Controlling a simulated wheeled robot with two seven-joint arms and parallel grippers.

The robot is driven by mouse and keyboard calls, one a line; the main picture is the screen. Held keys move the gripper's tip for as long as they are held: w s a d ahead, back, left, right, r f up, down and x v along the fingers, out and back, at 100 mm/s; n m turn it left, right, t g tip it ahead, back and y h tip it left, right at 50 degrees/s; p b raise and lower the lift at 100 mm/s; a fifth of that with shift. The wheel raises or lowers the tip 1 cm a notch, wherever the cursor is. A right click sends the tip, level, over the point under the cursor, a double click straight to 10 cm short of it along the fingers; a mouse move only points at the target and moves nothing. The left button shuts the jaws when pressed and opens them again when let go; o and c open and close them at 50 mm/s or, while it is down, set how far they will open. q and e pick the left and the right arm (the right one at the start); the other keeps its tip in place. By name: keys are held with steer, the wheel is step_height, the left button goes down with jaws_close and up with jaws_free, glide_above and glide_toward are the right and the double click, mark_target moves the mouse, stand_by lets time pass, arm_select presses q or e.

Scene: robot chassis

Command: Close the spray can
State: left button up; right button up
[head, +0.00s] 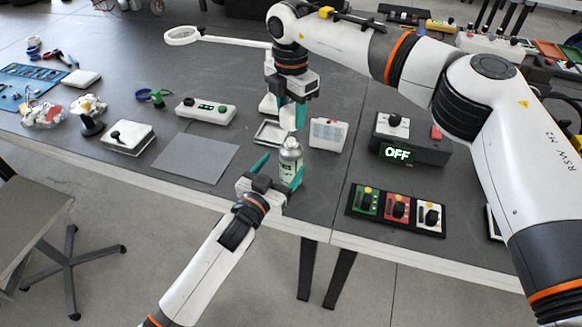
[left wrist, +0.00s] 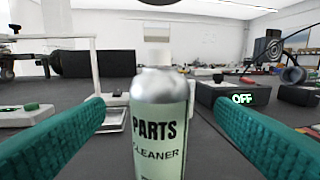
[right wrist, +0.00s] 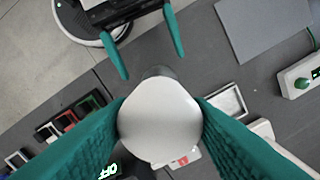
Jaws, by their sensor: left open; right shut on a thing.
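The spray can (head: 290,163), a pale green cylinder with a silver shoulder, stands upright near the table's front edge. The left wrist view shows its "PARTS CLEANER" label (left wrist: 157,140). My left gripper (head: 278,174) is open, with its teal fingers on either side of the can and gaps to it in the left wrist view. My right gripper (head: 292,114) points down above the can and is shut on a white cap (right wrist: 160,122). The cap hides most of the can in the right wrist view.
A grey control box reading OFF (head: 411,145) and a panel of coloured switches (head: 396,210) lie to the right. A small white box (head: 328,133) and a shallow tray (head: 268,133) are close behind the can. A flat grey plate (head: 195,158) lies to the left.

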mark_target(292, 153)
arm_select(q)
steer(key=x, duration=0.6)
steer(key=shift+w+d, duration=0.1)
steer(key=c, duration=1.5)
arm_select(e)
steer(key=shift+f, duration=2.45)
steer(key=shift+f, duration=0.15)
steer(key=shift+f, duration=0.75)
steer(key=shift+f, duration=0.65)
